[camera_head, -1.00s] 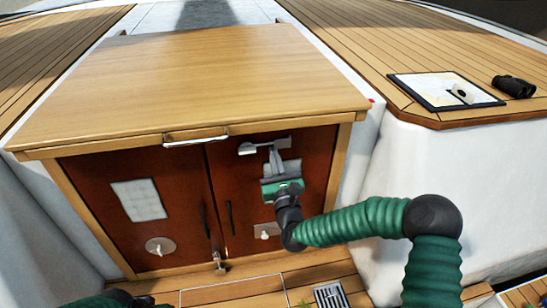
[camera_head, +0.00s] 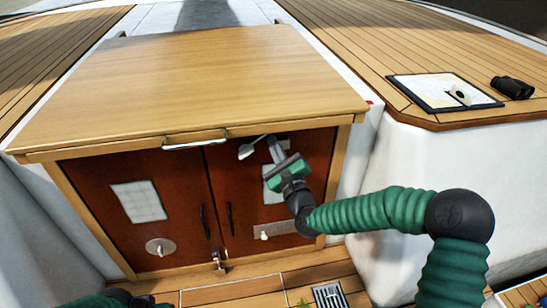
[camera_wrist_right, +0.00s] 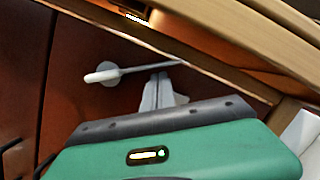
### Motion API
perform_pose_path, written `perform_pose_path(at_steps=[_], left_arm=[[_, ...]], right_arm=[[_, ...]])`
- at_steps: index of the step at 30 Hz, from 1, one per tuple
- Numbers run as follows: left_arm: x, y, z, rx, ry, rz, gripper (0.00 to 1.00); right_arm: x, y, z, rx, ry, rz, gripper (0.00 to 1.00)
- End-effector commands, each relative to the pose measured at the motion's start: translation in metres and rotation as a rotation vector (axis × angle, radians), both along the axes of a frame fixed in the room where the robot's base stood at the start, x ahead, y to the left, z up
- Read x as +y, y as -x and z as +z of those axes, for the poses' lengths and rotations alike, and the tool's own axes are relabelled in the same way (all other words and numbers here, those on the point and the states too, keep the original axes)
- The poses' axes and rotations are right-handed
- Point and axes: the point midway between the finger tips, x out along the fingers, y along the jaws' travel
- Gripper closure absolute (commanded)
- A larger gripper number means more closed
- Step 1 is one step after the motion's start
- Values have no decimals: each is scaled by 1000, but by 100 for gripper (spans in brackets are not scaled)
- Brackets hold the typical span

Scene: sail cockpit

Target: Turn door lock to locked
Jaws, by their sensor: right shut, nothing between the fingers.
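The door lock is a grey lever (camera_head: 252,148) near the top of the right red-brown door (camera_head: 237,185). It is tilted, its right end higher, just under the wooden top. It also shows in the wrist view as a thin bar (camera_wrist_right: 140,70) with a pale rounded end and a round grey plate behind. My right gripper (camera_head: 274,147) is shut and empty, its fingertips close to the lever's right part. In the wrist view the fingertips (camera_wrist_right: 160,88) lie just below the bar; I cannot tell whether they touch. My left gripper is not in view; only part of that arm shows.
The wooden top (camera_head: 190,80) overhangs the doors closely above my right gripper. A handle bar (camera_head: 195,139) sits on its front edge. A small white fitting (camera_head: 265,235) is low on the right door. Binoculars (camera_head: 513,88) and a chart board (camera_head: 440,90) lie far right.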

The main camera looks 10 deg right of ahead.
Motion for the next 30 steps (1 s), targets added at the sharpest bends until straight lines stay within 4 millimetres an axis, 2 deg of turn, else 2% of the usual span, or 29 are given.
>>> perform_pose_path(at_steps=[6,15,30], left_arm=[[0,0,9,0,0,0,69],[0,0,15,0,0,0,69],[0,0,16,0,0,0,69]], right_arm=[[6,0,17,-1,186,1,100],[12,0,27,1,362,-1,100],[16,0,31,3,434,0,100]])
